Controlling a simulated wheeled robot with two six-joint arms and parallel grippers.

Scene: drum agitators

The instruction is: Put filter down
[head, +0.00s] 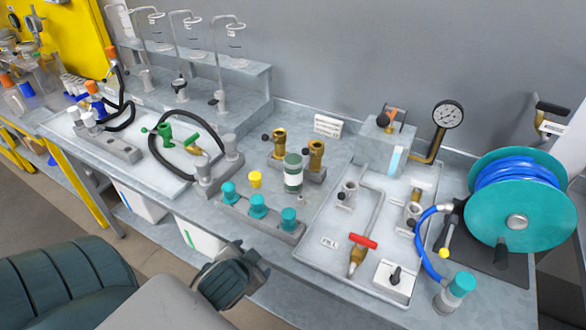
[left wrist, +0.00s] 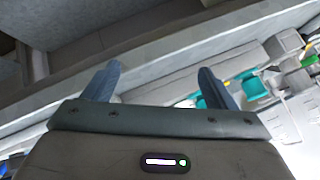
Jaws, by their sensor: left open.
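A dark green cylinder with a white band (head: 293,172), which looks like the filter, stands upright on the grey bench in the head view. It is between the brass valves and the row of teal caps. My left gripper (head: 246,264) is low at the bench's front edge, in front of the teal caps and well apart from the cylinder. In the left wrist view its two fingers (left wrist: 160,70) are spread with nothing between them. My right gripper is in neither view.
Teal-capped fittings (head: 258,206) stand in a row near the front edge, beside a small yellow cap (head: 255,179). A metal tray (head: 314,253) with a red-handled valve (head: 362,241) lies right of them. A teal hose reel (head: 495,218) stands far right. Several ring stands (head: 216,60) are behind.

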